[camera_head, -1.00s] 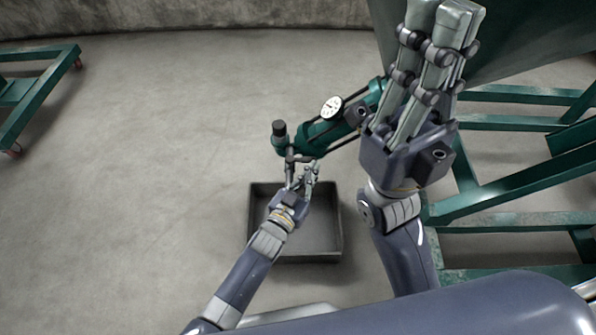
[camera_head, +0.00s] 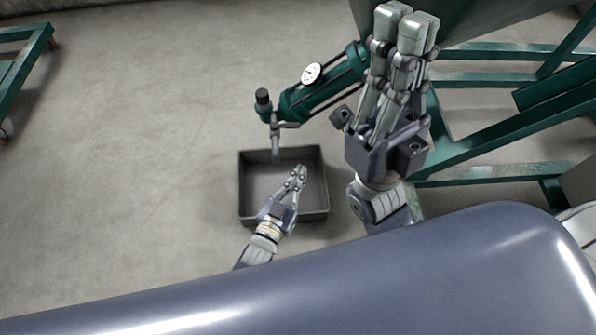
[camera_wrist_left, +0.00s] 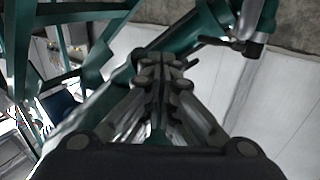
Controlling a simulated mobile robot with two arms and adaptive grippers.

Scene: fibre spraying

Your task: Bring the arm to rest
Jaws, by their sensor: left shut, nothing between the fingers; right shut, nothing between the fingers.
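My left gripper (camera_head: 299,172) is shut and empty. It is over the grey tray, below and right of the valve spout (camera_head: 276,150), apart from the valve handle (camera_head: 287,125). In the left wrist view its fingers (camera_wrist_left: 165,60) come together with nothing between them. The handle also shows at the upper right of that view (camera_wrist_left: 228,43). My right gripper (camera_head: 408,25) is raised close to the head camera, its fingers side by side and shut, with nothing held. It hides part of the green frame behind.
A green pipe with a white dial gauge (camera_head: 312,73) runs to the valve. An open grey tray (camera_head: 324,190) lies on the floor under the spout. Green steel framing (camera_head: 490,160) fills the right side; another green frame (camera_head: 22,72) stands far left. The floor between is clear.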

